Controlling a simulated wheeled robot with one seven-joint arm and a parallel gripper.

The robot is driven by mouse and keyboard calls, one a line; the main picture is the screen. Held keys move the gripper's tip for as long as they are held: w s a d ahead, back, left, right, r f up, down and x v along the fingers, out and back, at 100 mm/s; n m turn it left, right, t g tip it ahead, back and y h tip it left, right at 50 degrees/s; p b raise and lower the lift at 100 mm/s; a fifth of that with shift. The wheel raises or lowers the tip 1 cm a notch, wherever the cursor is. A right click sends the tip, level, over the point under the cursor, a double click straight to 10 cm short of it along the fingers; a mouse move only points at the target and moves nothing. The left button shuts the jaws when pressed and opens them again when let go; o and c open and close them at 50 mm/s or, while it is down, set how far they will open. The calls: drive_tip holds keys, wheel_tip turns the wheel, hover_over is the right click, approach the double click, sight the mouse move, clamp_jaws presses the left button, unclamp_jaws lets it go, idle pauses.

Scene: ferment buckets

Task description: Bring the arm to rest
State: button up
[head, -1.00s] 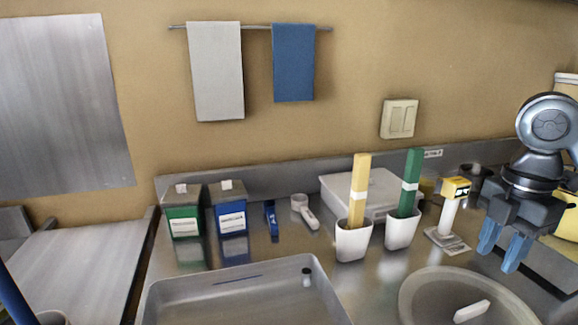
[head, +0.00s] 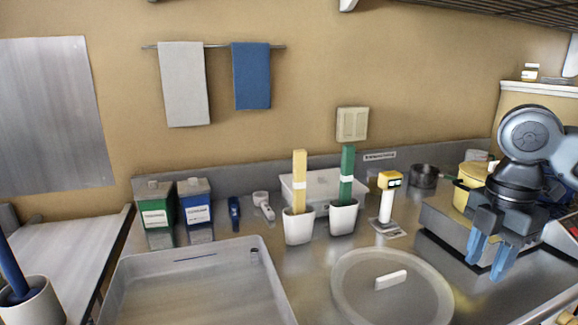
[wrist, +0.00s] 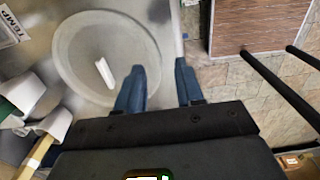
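My gripper (head: 488,257) is at the right of the head view, pointing down above the steel counter (head: 318,262). Its two blue fingers are apart with nothing between them. The wrist view also shows the two open fingers (wrist: 158,88), with the counter edge and tiled floor beneath them. A round translucent lid (head: 350,292) with a white bar on it lies on the counter left of the gripper. The gripper touches none of these things as far as I can see.
A grey tub (head: 120,290) stands at the front left. Two white holders with a yellow paddle (head: 299,185) and a green paddle (head: 346,180) stand mid-counter. A yellow-headed device (head: 387,205) stands right of them. A metal box (head: 450,222) and yellow pot (head: 463,190) are behind the gripper.

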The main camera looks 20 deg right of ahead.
drive_tip(key=w+a+m+t+y, duration=0.3)
drive_tip(key=a+m+t, duration=0.15)
drive_tip(key=a, duration=0.65)
drive_tip(key=w+a+m+t+y, duration=0.3)
drive_tip(key=a+t, duration=0.2)
drive_tip(key=a, duration=0.5)
drive_tip(key=w+a+m+t+y, duration=0.3)
drive_tip(key=a+t, duration=0.1)
drive_tip(key=a, duration=0.7)
drive_tip(key=s+d+f+m+t+h, duration=0.15)
drive_tip(key=s+f+m+h, duration=0.35)
drive_tip(key=s, duration=0.5)
drive_tip(key=s+d+f+m+t+h, duration=0.1)
drive_tip(key=s+d+f+m+h, duration=0.15)
drive_tip(key=s+f+m, duration=0.6)
drive_tip(key=s+d+r+n, duration=0.1)
drive_tip(key=s+d+n, duration=0.1)
drive_tip(key=s, duration=0.8)
drive_tip(key=s+d+r+n+g+h, duration=0.1)
drive_tip(key=s+d+n, duration=0.2)
drive_tip(key=s, duration=0.8)
drive_tip(key=shift+d+r+n, duration=0.3)
drive_tip(key=shift+d+r, duration=0.1)
drive_tip(key=shift+d, duration=0.65)
